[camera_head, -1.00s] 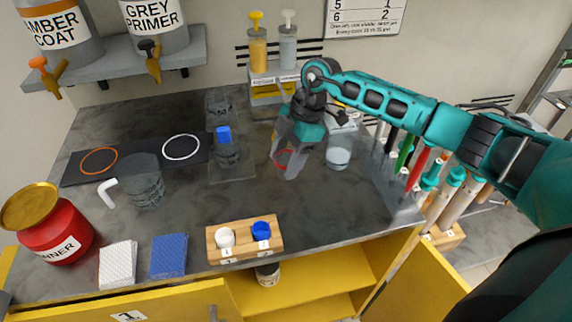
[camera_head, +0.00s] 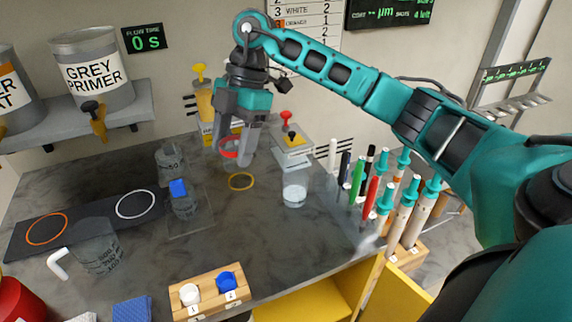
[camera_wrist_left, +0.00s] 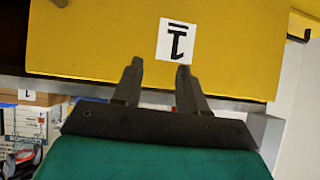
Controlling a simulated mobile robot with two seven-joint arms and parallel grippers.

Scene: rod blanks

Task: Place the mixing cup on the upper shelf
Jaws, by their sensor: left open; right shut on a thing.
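Two dark see-through cups with printed scales stand on the grey bench: one with a white handle (camera_head: 97,247) at the left, one (camera_head: 172,160) farther back. I cannot tell which is the mixing cup. My right gripper (camera_head: 236,155) is shut on a red ring-shaped thing (camera_head: 229,148), held above the bench; the fingers partly hide it. A wall shelf (camera_head: 75,122) carries paint tanks at the upper left. Yellow cabinet shelving (camera_head: 305,298) shows below the bench. My left gripper (camera_wrist_left: 159,70) is open and empty, facing a yellow panel (camera_wrist_left: 95,45) labelled 1.
A yellow ring (camera_head: 240,181) lies on the bench below my right gripper. A small container with a blue block (camera_head: 178,188), a clear jar (camera_head: 294,195) and a wooden block with white and blue caps (camera_head: 210,297) stand nearby. Markers and tubes (camera_head: 385,195) crowd the right edge.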

